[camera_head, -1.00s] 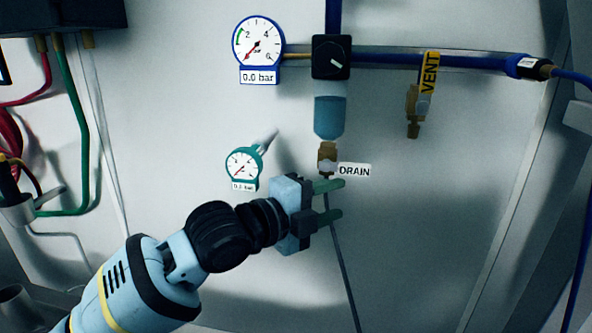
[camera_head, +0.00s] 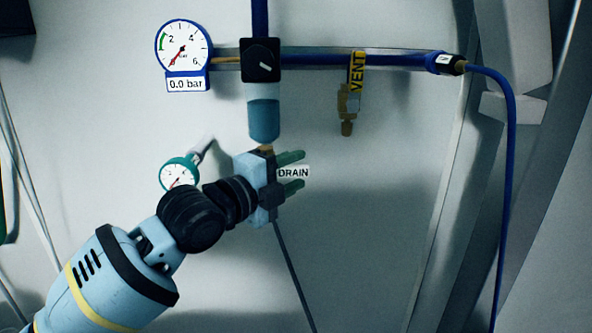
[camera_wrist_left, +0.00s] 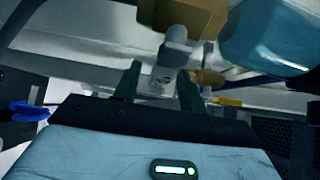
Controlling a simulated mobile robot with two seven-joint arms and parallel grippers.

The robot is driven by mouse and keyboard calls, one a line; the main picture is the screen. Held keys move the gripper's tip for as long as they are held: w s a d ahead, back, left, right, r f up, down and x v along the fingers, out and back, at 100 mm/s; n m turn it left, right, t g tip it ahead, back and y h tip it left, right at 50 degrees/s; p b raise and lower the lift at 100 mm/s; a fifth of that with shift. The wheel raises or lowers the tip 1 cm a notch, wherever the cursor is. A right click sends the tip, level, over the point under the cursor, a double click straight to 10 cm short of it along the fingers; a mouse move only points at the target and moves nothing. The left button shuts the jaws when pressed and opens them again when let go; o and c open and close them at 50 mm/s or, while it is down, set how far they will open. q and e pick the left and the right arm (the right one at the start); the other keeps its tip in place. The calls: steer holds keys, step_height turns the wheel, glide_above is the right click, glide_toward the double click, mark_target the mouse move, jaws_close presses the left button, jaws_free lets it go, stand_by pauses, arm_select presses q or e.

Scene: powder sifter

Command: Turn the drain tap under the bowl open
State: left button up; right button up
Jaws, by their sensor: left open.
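The blue-tinted bowl (camera_head: 264,118) hangs under the black regulator block. The brass drain tap (camera_head: 266,149) shows only as a small strip below it; my left gripper (camera_head: 298,172) hides the rest. In the left wrist view the tap's brass body (camera_wrist_left: 188,14) and its light grey handle (camera_wrist_left: 176,47) are at the top, with the bowl (camera_wrist_left: 268,38) to the right. My left gripper (camera_wrist_left: 158,82) is open, two dark green fingers apart. The handle lies just beyond the fingertips, roughly in line with the gap; I cannot tell whether they touch. My right gripper is not in view.
The DRAIN label (camera_head: 293,172) shows between and beside the fingers. A blue gauge (camera_head: 184,47) reads 0.0 bar. A teal gauge (camera_head: 179,173) is close to my left wrist. The VENT valve (camera_head: 348,105) hangs to the right. The panel's lower right is clear.

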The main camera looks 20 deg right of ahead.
arm_select(q)
steer(key=shift+w+d, duration=0.3)
steer(key=shift+d, duration=0.2)
steer(key=shift+c, duration=0.3)
jaws_close()
